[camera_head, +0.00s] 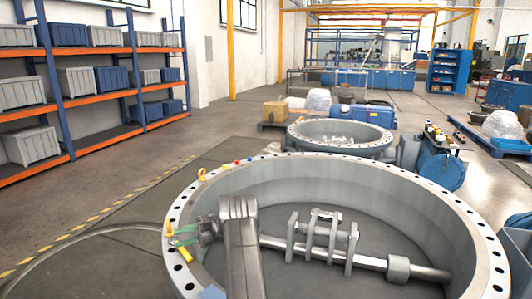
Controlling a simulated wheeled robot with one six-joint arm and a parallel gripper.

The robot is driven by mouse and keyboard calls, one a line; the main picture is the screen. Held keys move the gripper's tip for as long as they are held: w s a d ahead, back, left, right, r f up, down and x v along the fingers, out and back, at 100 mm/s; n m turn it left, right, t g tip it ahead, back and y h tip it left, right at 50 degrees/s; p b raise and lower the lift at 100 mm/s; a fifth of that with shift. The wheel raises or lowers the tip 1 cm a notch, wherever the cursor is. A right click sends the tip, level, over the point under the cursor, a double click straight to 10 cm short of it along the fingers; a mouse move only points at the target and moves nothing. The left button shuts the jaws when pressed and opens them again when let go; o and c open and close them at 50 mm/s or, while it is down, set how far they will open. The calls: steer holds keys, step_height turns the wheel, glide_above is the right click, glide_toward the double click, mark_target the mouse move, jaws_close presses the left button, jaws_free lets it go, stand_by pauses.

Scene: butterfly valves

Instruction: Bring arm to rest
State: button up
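My grey arm (240,245) rises from the bottom of the view and bends left near the front-left rim of the large valve ring. My gripper (179,236) is at the left end of the arm, over the flange. Small green parts show there; its fingers are too small to make out, so I cannot tell if it is open or shut. A yellow piece (169,229) and another yellow piece (185,254) show right beside it on the flange.
The large valve ring (400,200) fills the foreground, with a shaft and brackets (322,238) inside. Small coloured pieces (224,166) sit on its rim. A second ring (340,134) stands behind. Shelves with bins (90,75) line the left. The floor between is clear.

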steer(key=shift+r, duration=0.2)
steer(key=shift+w+d, duration=0.2)
steer(key=shift+d, duration=0.1)
steer(key=v, duration=1.1)
steer(key=x, duration=1.1)
steer(key=shift+r, duration=0.1)
steer(key=shift+s+a+f, duration=0.25)
steer(key=shift+a+f, duration=0.1)
steer(key=shift+f, duration=0.35)
step_height(320, 180, up, 12)
steer(key=p, duration=0.1)
steer(key=d+r+m+t+p, duration=0.3)
steer(key=d+m+t, duration=0.3)
steer(key=d+t, duration=0.2)
steer(key=d+r+m+t+p, duration=0.4)
steer(key=d+m+t, duration=0.25)
steer(key=t, duration=0.25)
steer(key=s+d+m+t+h+p, duration=0.2)
steer(key=s+d+m+t+h, duration=0.1)
steer(key=d, duration=0.4)
steer(key=s+d+m+t+h+p, duration=0.2)
steer(key=d+m+t+h, duration=0.3)
steer(key=d+h, duration=0.3)
steer(key=shift+s+f, duration=0.45)
steer(key=shift+s, duration=0.2)
